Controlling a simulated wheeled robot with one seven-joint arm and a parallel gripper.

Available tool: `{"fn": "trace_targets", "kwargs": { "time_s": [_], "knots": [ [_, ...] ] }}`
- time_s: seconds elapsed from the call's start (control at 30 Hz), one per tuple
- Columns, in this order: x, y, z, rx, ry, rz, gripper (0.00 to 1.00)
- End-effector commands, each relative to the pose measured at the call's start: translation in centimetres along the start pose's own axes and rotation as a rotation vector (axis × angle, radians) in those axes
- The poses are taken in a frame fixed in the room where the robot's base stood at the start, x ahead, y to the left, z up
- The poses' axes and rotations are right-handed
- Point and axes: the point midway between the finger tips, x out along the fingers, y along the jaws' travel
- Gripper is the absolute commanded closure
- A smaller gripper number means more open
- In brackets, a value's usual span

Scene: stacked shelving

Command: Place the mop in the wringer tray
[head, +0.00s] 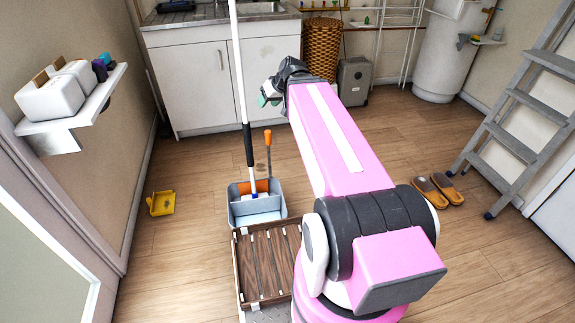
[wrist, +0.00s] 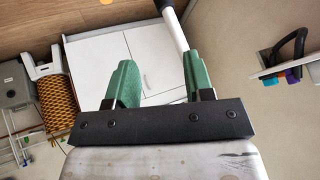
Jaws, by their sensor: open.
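The mop (head: 239,70) has a long white pole with a black grip. It stands nearly upright, its lower end in or over a blue-grey bucket (head: 258,213); the mop head is not clearly seen. The bucket has a divided top and an orange part, but I cannot tell which section is the wringer tray. My gripper (head: 266,97) is right of the pole in the head view. In the wrist view my gripper (wrist: 160,62) has its green fingers apart with nothing between them. The white pole (wrist: 172,25) runs down to the right finger, which hides part of it.
An orange-handled stick (head: 267,148) rises from the bucket. A slatted wooden crate (head: 268,295) is in front of it. A yellow dustpan (head: 162,203) lies left, brown slippers (head: 432,192) right. White cabinets (head: 188,85) stand behind, a stepladder (head: 515,110) right. Floor between is clear.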

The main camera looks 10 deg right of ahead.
Motion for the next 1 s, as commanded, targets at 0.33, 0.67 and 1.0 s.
{"fn": "trace_targets", "kwargs": {
  "time_s": [0.33,0.67,1.0],
  "knots": [
    [7.7,3.0,12.7,0.191,-0.317,0.172,0.52],
    [10.8,4.7,21.3,0.295,-0.504,0.329,0.52],
    [11.1,4.9,22.3,0.306,-0.524,0.352,0.52]
  ]
}}
